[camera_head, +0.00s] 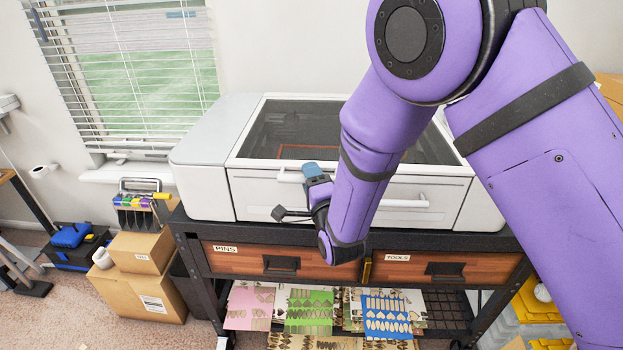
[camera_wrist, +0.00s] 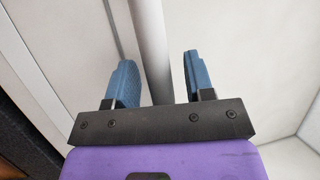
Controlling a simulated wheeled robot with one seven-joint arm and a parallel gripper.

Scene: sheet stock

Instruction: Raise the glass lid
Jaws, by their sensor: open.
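A white machine with a dark glass lid (camera_head: 258,128) in a white frame stands on the black bench. The lid is down, and my arm hides part of it. A long white bar handle (camera_head: 408,203) runs along the machine's front. My gripper (camera_head: 309,170) is at the left part of this handle. In the wrist view, my gripper (camera_wrist: 157,85) is open, with the handle (camera_wrist: 152,45) passing between its two blue fingers. The handle looks nearer the middle than either finger, and I see no clear contact.
Wooden drawers labelled PINS (camera_head: 235,259) and TOOLS (camera_head: 412,270) sit below the machine. Patterned sheets (camera_head: 310,310) lie on the shelf underneath. Cardboard boxes (camera_head: 145,270) are stacked on the floor at left, below a window with blinds (camera_head: 135,70).

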